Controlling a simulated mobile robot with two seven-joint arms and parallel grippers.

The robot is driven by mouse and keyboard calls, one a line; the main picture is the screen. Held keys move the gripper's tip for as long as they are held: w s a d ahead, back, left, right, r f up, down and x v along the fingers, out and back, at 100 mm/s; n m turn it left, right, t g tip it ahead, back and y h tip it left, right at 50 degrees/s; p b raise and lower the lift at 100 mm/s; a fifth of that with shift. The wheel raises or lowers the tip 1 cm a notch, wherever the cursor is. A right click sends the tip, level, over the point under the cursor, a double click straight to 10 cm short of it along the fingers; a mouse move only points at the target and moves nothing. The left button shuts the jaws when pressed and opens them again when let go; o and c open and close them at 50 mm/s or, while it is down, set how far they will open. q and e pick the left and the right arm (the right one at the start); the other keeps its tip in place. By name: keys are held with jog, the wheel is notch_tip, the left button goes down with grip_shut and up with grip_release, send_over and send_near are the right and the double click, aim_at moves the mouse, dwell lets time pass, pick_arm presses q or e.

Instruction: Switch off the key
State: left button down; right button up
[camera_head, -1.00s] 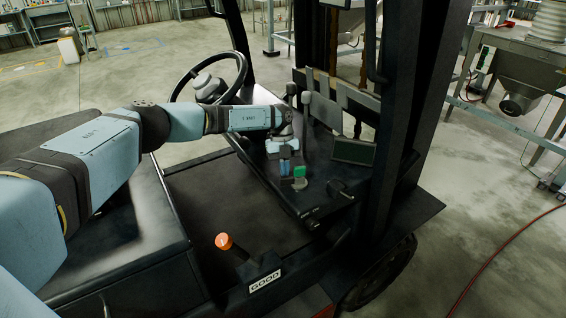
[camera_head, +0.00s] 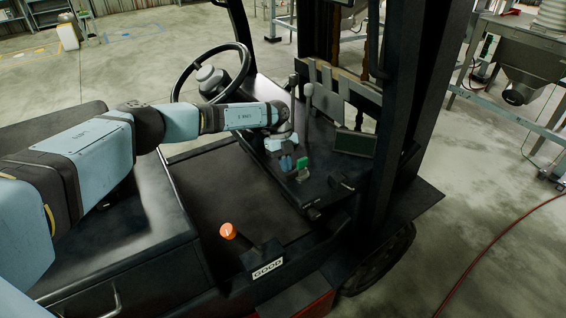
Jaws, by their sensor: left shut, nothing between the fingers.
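The green key (camera_head: 302,161) stands upright in its switch on the dark console of the vehicle, to the right of the steering wheel. My left gripper (camera_head: 287,164) points down just left of the key, with its blue fingertips close together and nothing held. I cannot tell whether the fingertips touch the key's side. My right gripper is out of view.
The steering wheel (camera_head: 210,77) stands behind my left forearm. Upright levers (camera_head: 308,91) rise just behind the key. A small dark screen (camera_head: 353,143) and the thick mast are to the right. An orange knob (camera_head: 228,231) is on the near side.

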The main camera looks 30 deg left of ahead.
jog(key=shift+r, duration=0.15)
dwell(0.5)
pick_arm(q)
jog(key=shift+w+a+r+p, duration=0.1)
jog(key=shift+a+r+p, duration=0.05)
jog(key=shift+r+p, duration=0.35)
jog(key=p+v, duration=0.5)
jog(key=v, duration=0.3)
jog(key=shift+a+r, duration=0.15)
jog(key=shift+r, duration=0.25)
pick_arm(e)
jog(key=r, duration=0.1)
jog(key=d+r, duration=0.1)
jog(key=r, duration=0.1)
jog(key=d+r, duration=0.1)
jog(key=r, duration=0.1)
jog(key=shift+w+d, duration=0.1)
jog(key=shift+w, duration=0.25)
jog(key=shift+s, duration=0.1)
